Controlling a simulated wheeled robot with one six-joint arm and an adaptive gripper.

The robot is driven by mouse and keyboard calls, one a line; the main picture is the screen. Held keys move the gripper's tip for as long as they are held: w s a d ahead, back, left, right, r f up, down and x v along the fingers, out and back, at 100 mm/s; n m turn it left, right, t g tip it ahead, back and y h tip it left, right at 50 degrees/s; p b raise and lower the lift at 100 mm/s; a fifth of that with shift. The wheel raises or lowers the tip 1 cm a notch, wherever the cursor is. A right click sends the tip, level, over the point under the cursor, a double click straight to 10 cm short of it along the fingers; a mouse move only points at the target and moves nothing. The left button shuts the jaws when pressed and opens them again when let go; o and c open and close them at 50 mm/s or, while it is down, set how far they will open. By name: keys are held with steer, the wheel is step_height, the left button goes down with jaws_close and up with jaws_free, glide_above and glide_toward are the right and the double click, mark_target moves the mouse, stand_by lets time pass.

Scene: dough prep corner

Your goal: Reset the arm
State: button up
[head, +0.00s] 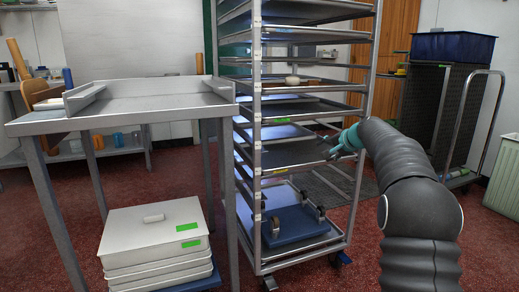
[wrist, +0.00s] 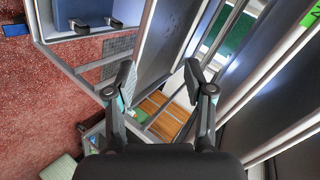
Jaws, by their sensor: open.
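My gripper (head: 340,143) is at the right side of the tall metal tray rack (head: 257,120) in the head view, near its middle levels. My arm reaches to it from the lower right. In the wrist view my gripper (wrist: 160,85) has its two fingers spread apart, with nothing between them. Rack rails and trays show beyond the fingers in that view. I cannot tell whether the fingertips are inside the rack or just outside it.
A steel table (head: 150,97) stands left of the rack, with stacked white boxes (head: 150,235) below. A blue dolly (head: 293,226) lies on the rack's low level. A cart with a blue crate (head: 452,47) stands back right. Red floor is open around my arm.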

steer(key=s+a+f+n+g+h+p, duration=0.1)
steer(key=s+a+f+n+g, duration=0.15)
steer(key=s, duration=1.45)
steer(key=s+a+f+n+g+h+p, duration=0.1)
steer(key=s+a+f+n+g+h, duration=0.2)
steer(key=s, duration=1.3)
steer(key=s+a+f+n+g+p, duration=0.2)
steer(key=s+f+n, duration=0.15)
steer(key=s, duration=1.35)
steer(key=s+a+r+t+p, duration=0.1)
steer(key=s+r+t, duration=0.1)
steer(key=s, duration=0.4)
steer(key=shift+s+a+r+n, duration=0.2)
steer(key=shift+r+n, duration=0.1)
steer(key=shift+r, duration=0.2)
steer(key=shift+t, duration=0.25)
